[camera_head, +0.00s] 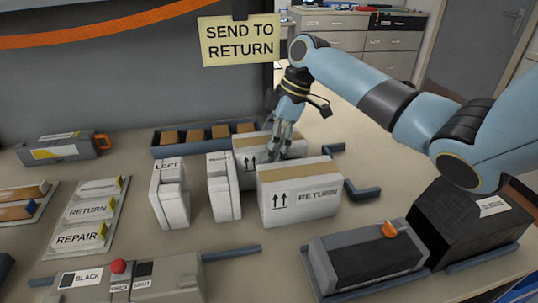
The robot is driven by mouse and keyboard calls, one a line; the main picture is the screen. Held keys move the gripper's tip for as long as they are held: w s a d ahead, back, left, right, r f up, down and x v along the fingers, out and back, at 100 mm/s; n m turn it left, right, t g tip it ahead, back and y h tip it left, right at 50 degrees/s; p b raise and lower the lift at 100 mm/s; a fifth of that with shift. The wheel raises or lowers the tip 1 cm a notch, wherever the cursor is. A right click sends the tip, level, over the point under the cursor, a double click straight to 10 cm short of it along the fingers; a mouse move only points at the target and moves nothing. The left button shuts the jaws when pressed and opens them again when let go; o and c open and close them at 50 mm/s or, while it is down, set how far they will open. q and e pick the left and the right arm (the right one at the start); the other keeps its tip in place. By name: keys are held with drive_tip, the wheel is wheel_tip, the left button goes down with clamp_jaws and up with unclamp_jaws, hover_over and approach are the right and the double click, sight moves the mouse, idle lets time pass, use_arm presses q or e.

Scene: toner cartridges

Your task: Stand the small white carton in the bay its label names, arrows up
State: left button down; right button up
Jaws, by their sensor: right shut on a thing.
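A white carton (300,202) with two up arrows and the word RETURN stands upright at the middle right, its brown tape on top. Behind it stands another white carton (247,158) with up arrows, partly hidden by the front one. My right gripper (288,143) points down at this rear carton's right part and is shut on it; the front carton hides the lower part of the hold. Its label is not visible. My left gripper is not in view. A yellow sign (239,40) reads SEND TO RETURN.
White boxes, one marked LEFT (170,193) and a narrow one (222,186), stand to the left. Dark corner brackets (362,193) edge the right side. A dark tray (178,150) with brown blocks lies behind. A grey cartridge unit (365,255) sits front right.

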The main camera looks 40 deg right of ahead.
drive_tip(key=shift+f, duration=0.6)
drive_tip(key=shift+r, duration=0.2)
drive_tip(key=shift+f, duration=0.15)
drive_tip(key=o, duration=1.3)
